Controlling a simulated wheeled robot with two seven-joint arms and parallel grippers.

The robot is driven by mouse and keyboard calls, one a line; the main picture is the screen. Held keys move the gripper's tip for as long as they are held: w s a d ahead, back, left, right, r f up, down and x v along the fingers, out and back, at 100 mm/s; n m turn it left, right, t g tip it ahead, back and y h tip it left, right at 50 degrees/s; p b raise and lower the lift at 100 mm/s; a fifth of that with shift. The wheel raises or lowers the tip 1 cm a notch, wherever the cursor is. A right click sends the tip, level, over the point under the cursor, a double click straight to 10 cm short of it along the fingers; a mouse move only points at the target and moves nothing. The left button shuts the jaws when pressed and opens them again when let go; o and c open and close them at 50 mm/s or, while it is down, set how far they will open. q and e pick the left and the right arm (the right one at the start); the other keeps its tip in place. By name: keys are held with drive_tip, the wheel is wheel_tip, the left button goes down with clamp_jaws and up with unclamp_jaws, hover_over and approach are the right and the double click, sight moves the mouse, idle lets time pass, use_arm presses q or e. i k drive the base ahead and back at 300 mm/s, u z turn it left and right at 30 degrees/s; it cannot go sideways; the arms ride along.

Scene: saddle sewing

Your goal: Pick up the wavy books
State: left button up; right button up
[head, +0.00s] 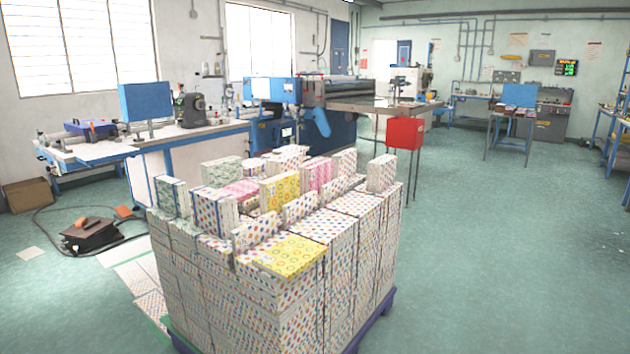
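A large block of stacked, patterned books (290,290) stands on a blue-purple pallet (378,322) in front of me. Most covers are white with small coloured marks. On top, a yellow book (292,256) lies flat at the front and another yellow book (280,188) stands upright behind it. A pink patterned book (317,176) stands further back. A grey-green patterned book (171,196) stands at the left corner, and a similar one (221,172) at the back. The patterns are too small to tell which are wavy. Neither of my grippers is in view.
Patterned sheets (140,285) lie on the floor left of the pallet, near a dark floor device (91,235) with a cable. A long workbench (150,145) stands behind at left. A machine table with a red box (405,133) stands behind. The green floor at right is clear.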

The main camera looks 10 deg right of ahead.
sight(314, 175)
drive_tip(key=z, duration=1.55)
drive_tip(key=i, duration=5.95)
drive_tip(key=u, duration=3.1)
